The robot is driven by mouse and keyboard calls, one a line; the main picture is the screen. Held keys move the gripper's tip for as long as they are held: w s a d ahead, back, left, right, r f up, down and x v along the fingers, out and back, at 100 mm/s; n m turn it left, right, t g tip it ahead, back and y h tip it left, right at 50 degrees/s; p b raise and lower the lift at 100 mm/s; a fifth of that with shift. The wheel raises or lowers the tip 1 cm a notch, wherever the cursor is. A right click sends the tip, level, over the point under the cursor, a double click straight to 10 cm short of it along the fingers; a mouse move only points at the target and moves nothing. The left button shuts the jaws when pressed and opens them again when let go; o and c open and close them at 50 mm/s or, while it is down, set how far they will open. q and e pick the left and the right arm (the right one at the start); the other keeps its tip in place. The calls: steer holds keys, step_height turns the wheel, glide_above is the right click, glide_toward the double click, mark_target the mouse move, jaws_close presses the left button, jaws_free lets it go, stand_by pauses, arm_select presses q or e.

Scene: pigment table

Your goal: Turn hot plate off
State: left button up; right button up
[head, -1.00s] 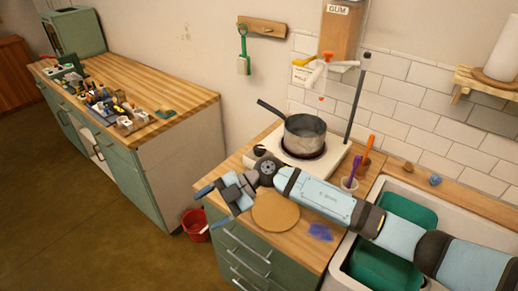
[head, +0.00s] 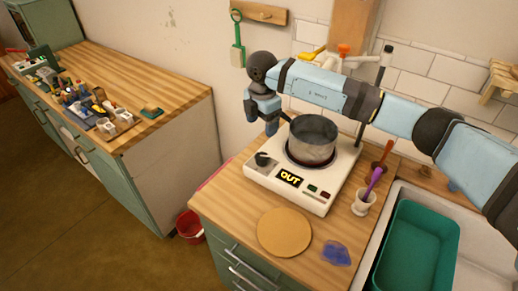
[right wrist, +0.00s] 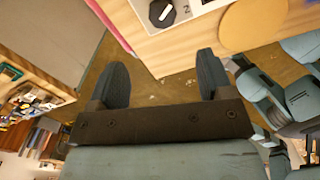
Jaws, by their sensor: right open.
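The white hot plate (head: 311,200) stands on the wooden counter. Its front shows a black knob (head: 262,159) at the left, a lit yellow display reading "OUT", and small red and green buttons. A grey pot (head: 312,143) sits on its burner, which looks dark red around the base. My right gripper (head: 262,116) is open and empty, raised beyond the knob and left of the pot, fingers down. In the right wrist view its fingers (right wrist: 162,76) are apart, with the knob (right wrist: 162,12) beyond them at the top. My left gripper is not in view.
A round tan board (head: 284,232) and a blue-purple patch (head: 335,253) lie in front of the hot plate. A white cup (head: 362,203) with tools stands to its right, beside the sink with a green basin (head: 418,245). A red bucket (head: 190,226) is on the floor.

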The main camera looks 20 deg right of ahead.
steer(key=p, duration=0.1)
glide_above(262, 156)
step_height(262, 156, down, 5)
steer(key=shift+s+f, duration=0.1)
steer(key=shift+s, duration=0.05)
step_height(262, 156, down, 6)
steer(key=shift+p, duration=0.45)
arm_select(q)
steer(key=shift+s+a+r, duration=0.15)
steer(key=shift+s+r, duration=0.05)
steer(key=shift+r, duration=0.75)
arm_select(e)
steer(key=shift+f, duration=0.75)
steer(key=shift+c, duration=0.4)
steer(key=c, duration=0.8)
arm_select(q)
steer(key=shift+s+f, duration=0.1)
arm_select(e)
steer(key=shift+c, duration=0.2)
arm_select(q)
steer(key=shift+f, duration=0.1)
